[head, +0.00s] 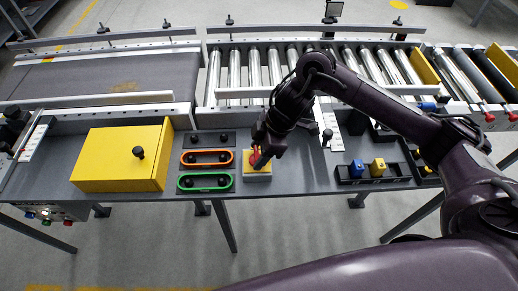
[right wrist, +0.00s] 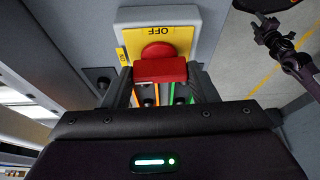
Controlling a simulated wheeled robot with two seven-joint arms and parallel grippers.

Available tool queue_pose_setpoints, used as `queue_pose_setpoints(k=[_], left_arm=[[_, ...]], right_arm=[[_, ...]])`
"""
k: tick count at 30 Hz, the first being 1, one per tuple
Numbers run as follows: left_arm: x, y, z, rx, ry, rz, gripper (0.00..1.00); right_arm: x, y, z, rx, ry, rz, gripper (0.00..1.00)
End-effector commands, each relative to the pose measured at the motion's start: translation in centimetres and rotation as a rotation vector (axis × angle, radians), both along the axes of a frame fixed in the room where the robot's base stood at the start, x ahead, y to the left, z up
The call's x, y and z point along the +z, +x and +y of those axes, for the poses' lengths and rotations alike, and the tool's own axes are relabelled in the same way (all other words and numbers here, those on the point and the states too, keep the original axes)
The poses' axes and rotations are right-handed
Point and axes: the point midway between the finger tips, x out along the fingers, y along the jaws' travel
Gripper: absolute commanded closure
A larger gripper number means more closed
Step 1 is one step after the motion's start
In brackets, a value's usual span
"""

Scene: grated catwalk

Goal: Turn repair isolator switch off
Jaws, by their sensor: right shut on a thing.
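The repair isolator switch is a yellow plate on a pale grey box (head: 257,178), near the middle of the panel's front edge. Its red handle (head: 257,158) is partly hidden by my right gripper (head: 262,154). In the right wrist view, the yellow plate (right wrist: 179,38) carries an OFF label, upside down, and a small ON label (right wrist: 122,56) at the left. The red handle (right wrist: 160,70) lies crosswise in the picture, between the fingers of my right gripper (right wrist: 161,84), which are shut on it. My left gripper is not in the head view.
Left of the switch are an orange-rimmed slot (head: 207,158), a green-rimmed slot (head: 206,182) and a yellow box (head: 122,157). A black tray (head: 373,174) with blue and yellow blocks is to the right. A roller conveyor (head: 255,66) runs behind. A dark jointed thing (right wrist: 284,48) shows above the floor.

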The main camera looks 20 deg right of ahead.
Motion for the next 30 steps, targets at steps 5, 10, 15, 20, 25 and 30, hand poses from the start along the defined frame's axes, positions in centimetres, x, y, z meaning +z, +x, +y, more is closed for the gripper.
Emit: queue_pose_setpoints(k=[5, 10, 15, 20, 25, 30], left_arm=[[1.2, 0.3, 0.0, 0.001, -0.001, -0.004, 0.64], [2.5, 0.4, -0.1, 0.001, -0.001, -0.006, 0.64], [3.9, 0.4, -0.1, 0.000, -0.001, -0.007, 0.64], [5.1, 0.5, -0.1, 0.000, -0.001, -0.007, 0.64], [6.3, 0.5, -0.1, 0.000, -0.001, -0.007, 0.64], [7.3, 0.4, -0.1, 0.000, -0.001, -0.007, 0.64]], right_arm=[[0.4, 0.1, 0.0, 0.103, -0.001, 0.002, 0.70], [0.5, 0.3, 0.0, 0.251, -0.001, 0.001, 0.70], [0.5, 0.4, 0.0, 0.412, -0.001, 0.002, 0.70], [0.6, 0.5, 0.0, 0.564, -0.001, 0.000, 0.70], [0.5, 0.6, 0.1, 0.726, -0.001, 0.000, 0.70], [0.5, 0.7, 0.1, 0.889, -0.004, 0.001, 0.70]])
